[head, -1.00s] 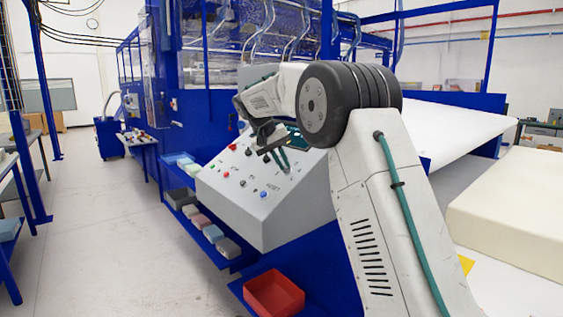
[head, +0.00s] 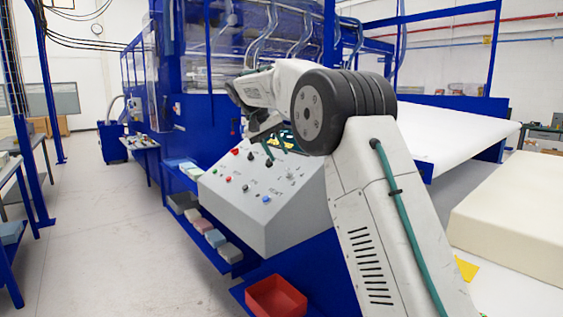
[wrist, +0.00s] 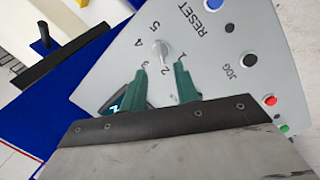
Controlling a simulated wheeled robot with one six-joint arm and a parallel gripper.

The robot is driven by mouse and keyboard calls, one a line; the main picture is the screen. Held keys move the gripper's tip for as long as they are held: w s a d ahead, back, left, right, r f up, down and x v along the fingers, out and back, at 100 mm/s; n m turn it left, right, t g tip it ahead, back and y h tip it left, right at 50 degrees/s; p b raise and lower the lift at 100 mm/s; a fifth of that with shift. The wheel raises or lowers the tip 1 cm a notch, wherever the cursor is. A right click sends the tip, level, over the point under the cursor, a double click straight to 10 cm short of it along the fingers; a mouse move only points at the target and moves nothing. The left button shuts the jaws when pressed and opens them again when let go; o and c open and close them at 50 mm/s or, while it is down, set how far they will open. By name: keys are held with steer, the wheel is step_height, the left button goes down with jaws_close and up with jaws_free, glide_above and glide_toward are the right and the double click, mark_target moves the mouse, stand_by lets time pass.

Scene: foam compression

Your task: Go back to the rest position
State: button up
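My gripper (head: 268,150) is above the sloped grey control panel (head: 262,218), near its upper edge. In the wrist view my gripper (wrist: 161,68) shows two teal fingers standing apart with nothing between them. A grey rotary knob (wrist: 162,48) with numbers around it lies on the panel just beyond the fingertips, apart from them as far as I can tell. The panel's RESET, JOG, red and green buttons lie to the right in the wrist view. Part of a dark display is hidden behind the left finger.
A blue machine frame (head: 205,115) stands behind the panel. A red bin (head: 275,297) sits low in front. Small coloured foam blocks (head: 215,238) lie on a blue shelf to the left. A large cream foam block (head: 515,220) is at right. The left floor is open.

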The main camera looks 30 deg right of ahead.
steer(key=shift+a+r, duration=0.25)
steer(key=shift+r, duration=0.3)
steer(key=shift+n+y, duration=0.5)
steer(key=shift+n, duration=0.3)
steer(key=f, duration=0.1)
steer(key=s+a+f, duration=0.1)
steer(key=f, duration=0.3)
steer(key=shift+s+a+f, duration=0.15)
steer(key=shift+s+a, duration=0.1)
steer(key=shift+s, duration=0.05)
steer(key=s+a+f+n+y, duration=0.1)
steer(key=s+a+f, duration=0.2)
steer(key=s, duration=1.2)
steer(key=s+a+f+t+y, duration=0.1)
steer(key=s+a+f+y, duration=0.1)
steer(key=s, duration=1.4)
steer(key=s+a+f+n+t+y, duration=0.1)
steer(key=s+a+f, duration=0.2)
steer(key=s, duration=1.2)
steer(key=shift+s+a+f+n+y, duration=0.25)
steer(key=shift+a+f+n+y, duration=0.1)
steer(key=shift+a, duration=0.7)
